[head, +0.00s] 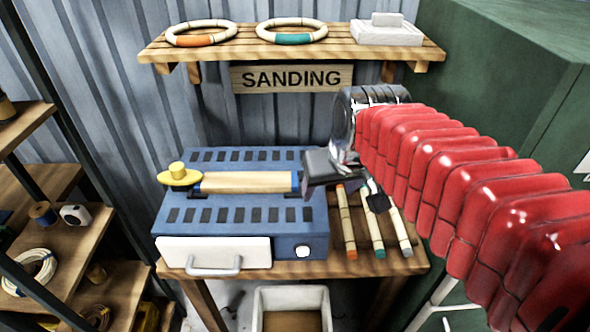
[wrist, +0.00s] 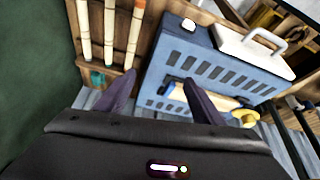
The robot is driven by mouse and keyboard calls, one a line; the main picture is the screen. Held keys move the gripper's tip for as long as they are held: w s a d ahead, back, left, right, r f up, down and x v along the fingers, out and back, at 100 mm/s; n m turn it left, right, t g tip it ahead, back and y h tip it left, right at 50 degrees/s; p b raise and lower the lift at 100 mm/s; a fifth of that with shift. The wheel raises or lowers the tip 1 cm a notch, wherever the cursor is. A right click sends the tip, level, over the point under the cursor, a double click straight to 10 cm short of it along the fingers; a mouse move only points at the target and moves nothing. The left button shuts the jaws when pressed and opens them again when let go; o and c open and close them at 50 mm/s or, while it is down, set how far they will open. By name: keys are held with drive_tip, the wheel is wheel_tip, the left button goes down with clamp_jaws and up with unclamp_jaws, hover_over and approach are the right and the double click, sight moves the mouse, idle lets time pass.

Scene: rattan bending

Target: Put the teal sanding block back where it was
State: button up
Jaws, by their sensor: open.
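A small teal block (wrist: 97,78), which looks like the sanding block, lies on the wooden bench by the far ends of the rattan sticks in the wrist view. In the head view I cannot make it out; my arm and gripper cover that area. My gripper (head: 345,190) is open above the bench, between the blue machine and the sticks. In the wrist view its two dark fingers (wrist: 160,92) are apart with nothing between them. The teal block is beside the left finger in that picture, not between the fingers.
The blue slotted machine (head: 240,215) with its wooden roller (head: 245,182) fills the bench's left. Several sticks (head: 346,222) lie at right. A wall shelf (head: 340,52) holds two rings and a white tray (head: 388,33). A green cabinet (head: 500,60) stands right.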

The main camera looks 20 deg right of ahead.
drive_tip(key=s+a+f, duration=0.2)
drive_tip(key=s+a, duration=0.1)
drive_tip(key=s, duration=0.6)
drive_tip(key=shift+a+f+n, duration=0.25)
drive_tip(key=shift+a+n, duration=0.05)
drive_tip(key=shift+a, duration=0.1)
idle(1.8)
